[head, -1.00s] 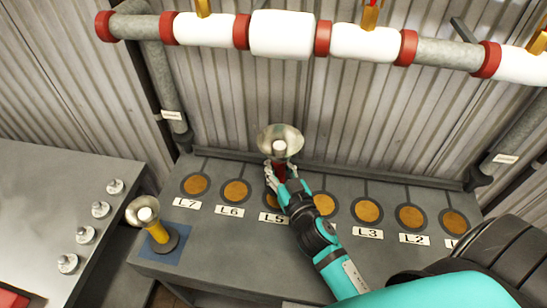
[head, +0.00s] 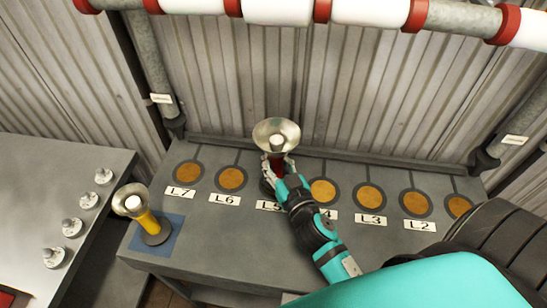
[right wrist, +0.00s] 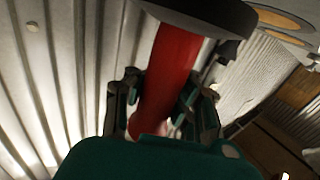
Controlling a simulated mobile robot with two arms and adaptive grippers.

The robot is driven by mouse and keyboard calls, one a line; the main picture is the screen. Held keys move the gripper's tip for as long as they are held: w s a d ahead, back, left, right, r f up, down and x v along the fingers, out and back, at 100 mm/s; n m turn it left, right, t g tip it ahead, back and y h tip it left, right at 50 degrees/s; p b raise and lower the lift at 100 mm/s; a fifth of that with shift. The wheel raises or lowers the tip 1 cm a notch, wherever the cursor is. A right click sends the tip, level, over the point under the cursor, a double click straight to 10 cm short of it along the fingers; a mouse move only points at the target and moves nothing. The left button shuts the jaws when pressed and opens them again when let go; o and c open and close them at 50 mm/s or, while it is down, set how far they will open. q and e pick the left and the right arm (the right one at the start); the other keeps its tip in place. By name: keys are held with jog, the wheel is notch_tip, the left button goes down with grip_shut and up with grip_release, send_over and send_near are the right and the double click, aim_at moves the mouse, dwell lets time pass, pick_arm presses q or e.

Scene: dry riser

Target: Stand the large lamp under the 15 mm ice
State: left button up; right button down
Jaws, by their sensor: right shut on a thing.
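A red lamp (head: 276,162) with a wide metal reflector stands upright at the L5 place on the grey bench in the head view. My right gripper (head: 277,172) is shut around its red stem, below the reflector. In the right wrist view the red stem (right wrist: 170,75) runs between the fingers to a dark round base. The L5 pad is mostly hidden by lamp and hand. White ice sleeves (head: 277,10) sit on the pipe above, cut by the top edge; their thickness cannot be read. My left gripper is out of view.
A yellow lamp (head: 146,220) with a smaller reflector stands on a blue mat (head: 168,235) at the bench's left. Copper pads lie along the bench, such as the one at L6 (head: 232,178). A side table (head: 40,170) with metal knobs stands left.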

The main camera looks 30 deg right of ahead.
jog(key=shift+w+f+b, duration=0.15)
jog(key=shift+f+b, duration=0.15)
jog(key=shift+f, duration=0.05)
jog(key=c, duration=1.2)
grip_release()
